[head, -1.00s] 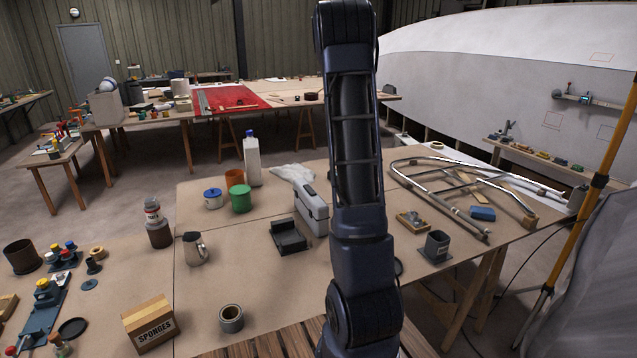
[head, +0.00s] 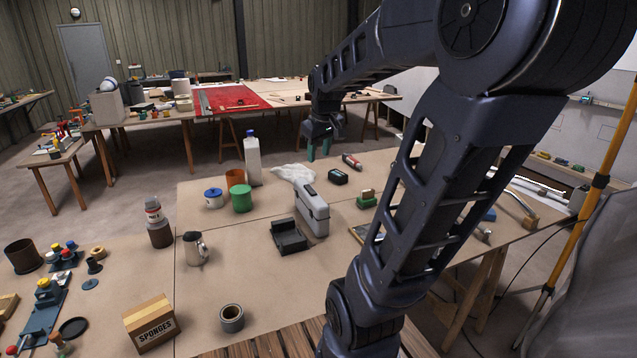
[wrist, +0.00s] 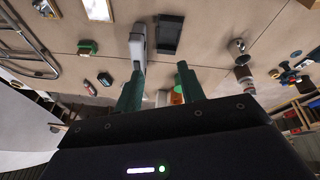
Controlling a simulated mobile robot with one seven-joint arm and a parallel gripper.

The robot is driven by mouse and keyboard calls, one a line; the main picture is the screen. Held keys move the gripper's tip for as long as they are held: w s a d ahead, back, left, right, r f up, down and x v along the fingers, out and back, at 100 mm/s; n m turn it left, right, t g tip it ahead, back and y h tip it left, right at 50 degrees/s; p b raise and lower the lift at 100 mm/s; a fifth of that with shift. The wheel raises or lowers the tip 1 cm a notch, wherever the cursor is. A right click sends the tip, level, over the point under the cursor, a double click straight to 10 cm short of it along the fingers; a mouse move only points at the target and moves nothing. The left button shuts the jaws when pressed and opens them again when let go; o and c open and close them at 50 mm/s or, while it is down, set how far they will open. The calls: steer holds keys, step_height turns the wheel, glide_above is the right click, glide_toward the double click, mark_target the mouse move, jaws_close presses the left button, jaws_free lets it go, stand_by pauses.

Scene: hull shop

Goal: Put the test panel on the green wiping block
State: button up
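The green wiping block (head: 366,203) sits on the table right of the grey case, with a small brownish part on top. It also shows in the wrist view (wrist: 87,47). A flat pale panel with a tan edge, which looks like the test panel, lies at the top of the wrist view (wrist: 97,10). In the head view my arm hides most of this panel (head: 358,234).
The grey case (head: 312,210) stands beside a black tray (head: 289,237). A dark box (head: 338,177), a red-and-grey tool (head: 351,161) and a white cloth (head: 294,173) lie toward the far edge. A tall white bottle (head: 252,160) stands left of them.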

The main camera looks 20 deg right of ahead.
steer(key=s+a+f+m, duration=0.1)
steer(key=s+a, duration=0.2)
steer(key=s, duration=0.3)
steer(key=s+a+f+m, duration=0.1)
steer(key=s+a+m, duration=0.1)
steer(key=s, duration=0.5)
steer(key=shift+s+a+f+m+t, duration=0.15)
steer(key=shift+a+f+m+t, duration=0.15)
steer(key=shift+a+f+t, duration=0.1)
stand_by(0.4)
